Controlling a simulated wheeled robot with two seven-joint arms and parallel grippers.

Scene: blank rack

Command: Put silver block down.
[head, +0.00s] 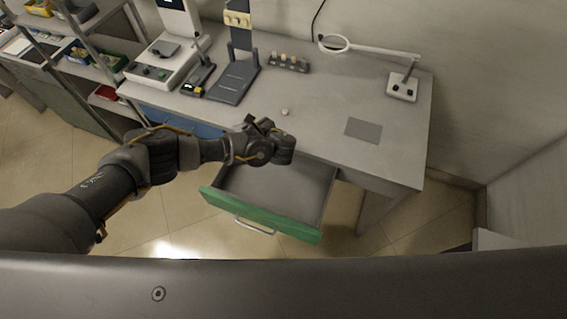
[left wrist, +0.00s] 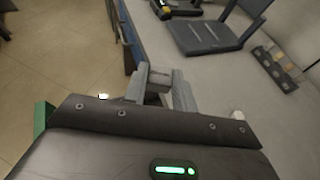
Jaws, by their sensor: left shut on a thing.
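My left gripper (head: 268,127) is over the front edge of the desk, above the back of an open drawer. In the left wrist view the gripper (left wrist: 160,88) is shut on a small grey silver block (left wrist: 160,74), held between the fingertips. The block is hidden by the gripper in the head view. A flat dark grey square (head: 363,130) lies on the desk to the right of the gripper. My right gripper is not in view.
The green-fronted drawer (head: 262,217) is pulled out and looks empty. A small pale knob-like piece (head: 285,111) stands on the desk (head: 325,95) near the gripper. A dark stand (head: 233,82), a block with pegs (head: 289,63) and a magnifier lamp (head: 403,86) stand behind. The desk's middle is mostly clear.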

